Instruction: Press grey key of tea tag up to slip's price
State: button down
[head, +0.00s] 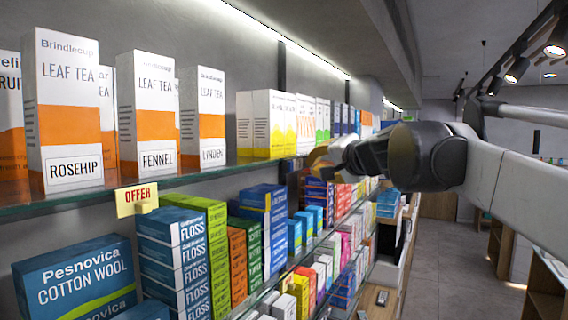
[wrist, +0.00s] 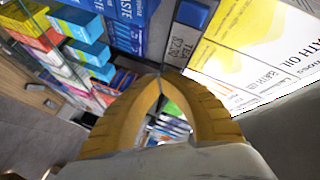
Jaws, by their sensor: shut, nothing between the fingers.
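The tea tag (wrist: 186,38) is a small grey display on the shelf edge in the wrist view, turned on its side. It reads TEA with a price under it whose digits I cannot read surely. A blue key (wrist: 193,15) sits at its upper end; I cannot make out a grey key. My gripper (wrist: 160,78) has its yellow fingers shut and empty, tips just below the tag; whether they touch is unclear. In the head view my gripper (head: 322,162) is at the shelf edge, partly hidden by my arm. No price slip is legible.
A yellow OFFER card (head: 136,198) hangs on the glass shelf edge (head: 75,208). Leaf tea boxes (head: 64,110) stand above it, floss boxes (head: 172,260) below. Bath oil boxes (wrist: 265,45) stand close right of the tag. The aisle floor (head: 450,262) is open.

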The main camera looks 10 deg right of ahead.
jog(key=shift+s+d, duration=0.1)
jog(key=shift+d, duration=0.05)
jog(key=shift+s+d, duration=0.45)
jog(key=shift+d, duration=0.1)
jog(key=shift+s+d, duration=0.75)
jog(key=shift+d, duration=0.3)
jog(key=shift+s+d, duration=0.7)
jog(key=shift+d, duration=0.3)
